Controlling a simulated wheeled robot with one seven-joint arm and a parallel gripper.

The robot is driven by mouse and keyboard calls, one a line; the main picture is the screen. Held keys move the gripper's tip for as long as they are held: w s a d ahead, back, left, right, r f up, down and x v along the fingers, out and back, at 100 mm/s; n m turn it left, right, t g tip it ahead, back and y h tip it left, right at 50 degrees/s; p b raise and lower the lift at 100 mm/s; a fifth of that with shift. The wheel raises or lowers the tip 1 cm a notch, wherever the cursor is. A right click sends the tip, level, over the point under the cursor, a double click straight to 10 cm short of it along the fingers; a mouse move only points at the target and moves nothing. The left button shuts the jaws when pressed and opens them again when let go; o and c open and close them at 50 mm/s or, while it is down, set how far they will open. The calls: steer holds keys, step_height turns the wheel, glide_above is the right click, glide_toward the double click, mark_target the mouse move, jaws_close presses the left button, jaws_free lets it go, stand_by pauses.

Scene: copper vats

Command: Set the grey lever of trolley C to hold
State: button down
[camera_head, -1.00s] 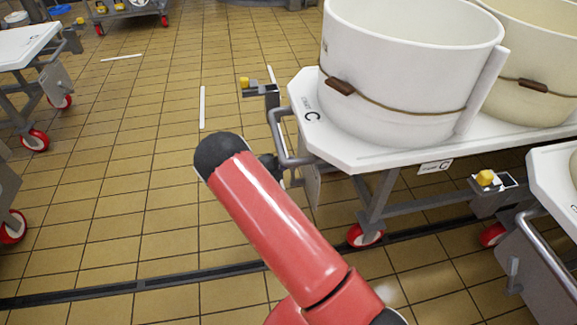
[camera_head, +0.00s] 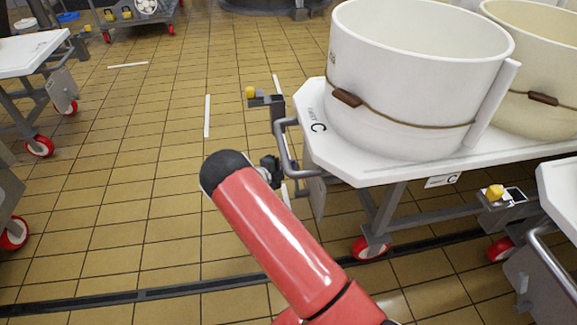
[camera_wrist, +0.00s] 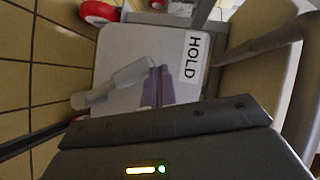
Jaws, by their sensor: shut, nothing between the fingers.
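Trolley C (camera_head: 318,150), a white-topped cart marked C, stands at the right in the head view. In the wrist view, a pale plate (camera_wrist: 120,45) fills the middle and bears a white HOLD label (camera_wrist: 192,57). The pale grey lever (camera_wrist: 105,88) lies across the plate, its rounded end to the lower left, away from the label. My gripper (camera_wrist: 160,72) is shut and empty, its fingers in front of the plate beside the lever. I cannot tell whether they touch it. In the head view my arm mostly hides the gripper, and the lever cannot be made out.
A white vat (camera_head: 410,85) and a cream vat (camera_head: 545,60) stand on the trolley. A grey push handle (camera_head: 284,150) juts from its near end. Another white-topped cart (camera_head: 560,195) is close at the right. Tiled floor (camera_head: 150,190) is open to the left.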

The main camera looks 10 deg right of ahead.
steer(key=shift+d, duration=0.15)
steer(key=s+a+r+p, duration=0.3)
steer(key=s+a+r, duration=0.3)
steer(key=a, duration=0.3)
steer(key=shift+s+a+r, duration=0.2)
steer(key=shift+s+r, duration=0.1)
steer(key=shift+r, duration=0.15)
stand_by(0.3)
